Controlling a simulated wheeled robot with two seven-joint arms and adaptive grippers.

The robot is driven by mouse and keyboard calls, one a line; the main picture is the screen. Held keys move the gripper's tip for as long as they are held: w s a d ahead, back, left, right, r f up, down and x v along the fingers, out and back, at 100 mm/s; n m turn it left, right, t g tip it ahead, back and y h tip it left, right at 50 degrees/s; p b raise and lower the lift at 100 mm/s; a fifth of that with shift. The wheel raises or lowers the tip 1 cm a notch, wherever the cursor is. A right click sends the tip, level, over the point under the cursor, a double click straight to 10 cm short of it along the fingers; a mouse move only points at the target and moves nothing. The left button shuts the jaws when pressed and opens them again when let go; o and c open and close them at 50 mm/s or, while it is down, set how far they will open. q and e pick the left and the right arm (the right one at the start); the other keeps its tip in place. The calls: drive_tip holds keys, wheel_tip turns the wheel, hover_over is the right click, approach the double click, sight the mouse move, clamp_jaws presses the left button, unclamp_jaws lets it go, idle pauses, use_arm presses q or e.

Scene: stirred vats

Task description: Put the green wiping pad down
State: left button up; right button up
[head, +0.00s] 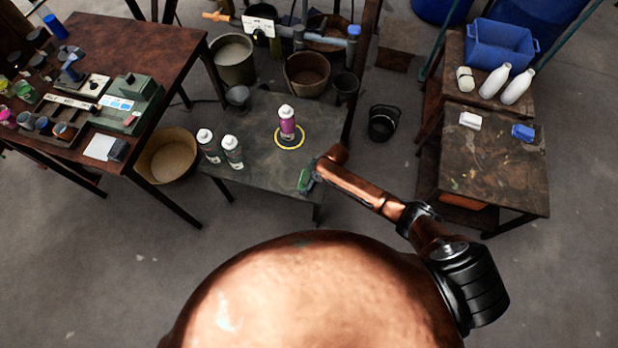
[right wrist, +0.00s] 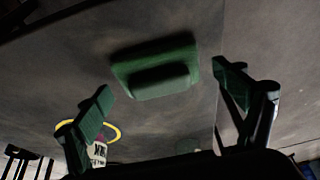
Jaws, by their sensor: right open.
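The green wiping pad (right wrist: 152,66) shows in the right wrist view as a flat green pad with a raised block on it. It appears to rest on the dark grey table top (head: 262,110). My right gripper (right wrist: 163,88) is open, with its green-tipped fingers apart on either side of the pad and no finger seen touching it. In the head view, my right gripper (head: 306,180) is at the table's front right edge; the arm partly hides that spot, and I cannot separate pad from fingertips there. My left gripper is not in view.
A purple-labelled bottle (head: 287,122) stands in a yellow ring (head: 289,148) close to my right gripper. Two white-capped bottles (head: 220,150) stand on the table's left. A side table (head: 490,165) at right holds a white block and a blue block. A black bucket (head: 383,122) stands on the floor.

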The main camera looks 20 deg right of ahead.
drive_tip(key=shift+r, duration=0.35)
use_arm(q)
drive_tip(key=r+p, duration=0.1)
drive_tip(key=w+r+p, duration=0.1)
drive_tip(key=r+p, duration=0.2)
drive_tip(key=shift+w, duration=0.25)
use_arm(e)
drive_tip(key=v, duration=1.1)
drive_tip(key=shift+r, duration=0.3)
drive_tip(key=shift+s+d, duration=0.1)
drive_tip(key=s+d+f+m+h, duration=0.1)
drive_tip(key=s+d+f+m, duration=0.1)
drive_tip(key=s+d+f, duration=0.35)
drive_tip(key=s+d+f+m+h, duration=0.1)
drive_tip(key=s+d+f+m, duration=0.2)
drive_tip(key=s+f, duration=0.6)
drive_tip(key=s+d+f+m+h, duration=0.15)
drive_tip(key=s+d+f, duration=0.3)
drive_tip(key=f, duration=0.55)
drive_tip(key=s+f+m, duration=0.1)
drive_tip(key=s+f, duration=0.2)
drive_tip(key=s, duration=0.9)
drive_tip(key=s+f+m+g, duration=0.1)
drive_tip(key=s+f, duration=0.3)
drive_tip(key=s, duration=0.8)
drive_tip(key=s+f+m+g, duration=0.1)
drive_tip(key=s+f, duration=0.3)
drive_tip(key=s, duration=0.8)
drive_tip(key=shift+d+f, duration=0.15)
